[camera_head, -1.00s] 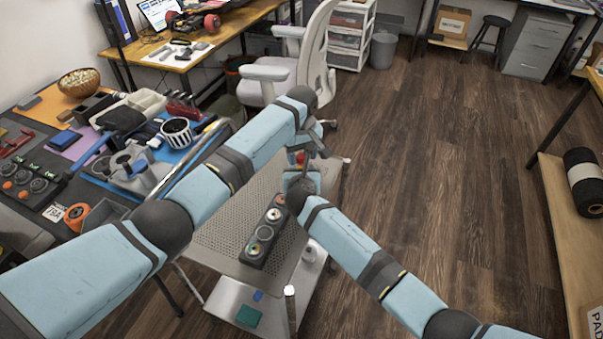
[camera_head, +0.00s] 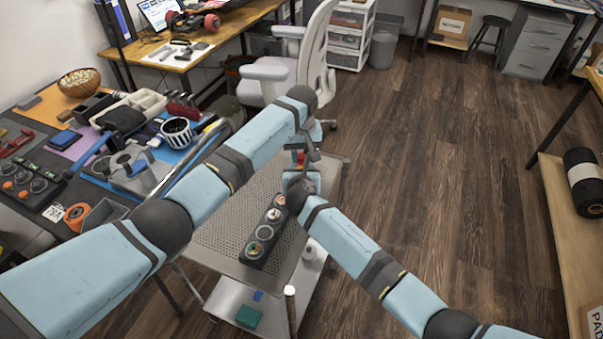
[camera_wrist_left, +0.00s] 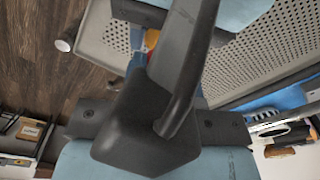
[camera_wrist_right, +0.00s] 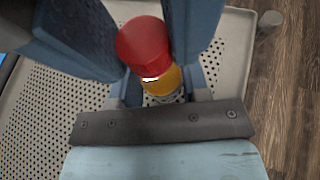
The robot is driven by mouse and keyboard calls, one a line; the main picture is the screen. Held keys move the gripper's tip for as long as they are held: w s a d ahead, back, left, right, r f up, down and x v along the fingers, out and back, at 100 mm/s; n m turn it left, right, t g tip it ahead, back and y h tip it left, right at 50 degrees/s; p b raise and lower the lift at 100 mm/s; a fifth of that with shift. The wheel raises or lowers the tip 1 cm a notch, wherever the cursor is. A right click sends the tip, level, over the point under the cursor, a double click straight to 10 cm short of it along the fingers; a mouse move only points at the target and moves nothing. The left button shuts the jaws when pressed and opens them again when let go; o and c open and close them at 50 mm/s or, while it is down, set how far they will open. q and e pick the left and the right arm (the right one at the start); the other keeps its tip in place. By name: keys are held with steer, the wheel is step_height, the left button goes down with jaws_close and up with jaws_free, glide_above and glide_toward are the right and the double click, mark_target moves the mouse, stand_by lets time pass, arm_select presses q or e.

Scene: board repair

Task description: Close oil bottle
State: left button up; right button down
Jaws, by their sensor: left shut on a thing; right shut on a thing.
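The oil bottle (camera_wrist_right: 163,82) shows yellow between my right gripper's fingers in the right wrist view. Its red cap (camera_wrist_right: 143,42) is at the bottle's top, with a small white patch between them; I cannot tell if it is fully seated. My right gripper (camera_head: 300,180) is shut on the bottle above the trolley. My left gripper (camera_head: 308,150) is shut on the cap, its blue fingers on either side of it in the right wrist view. In the left wrist view a dark arm part hides most of the bottle (camera_wrist_left: 152,40).
The perforated trolley top (camera_head: 215,232) carries a dark block with several round items (camera_head: 263,232). A white chair (camera_head: 310,65) stands behind. The cluttered workbench (camera_head: 40,103) is at left, and open wooden floor (camera_head: 430,170) at right.

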arm_select(q)
steer(key=o, duration=1)
steer(key=shift+r, duration=2.3)
steer(key=shift+r+n, duration=1.7)
steer(key=shift+c, duration=0.3)
steer(key=shift+f, duration=0.15)
steer(key=shift+f, duration=3.85)
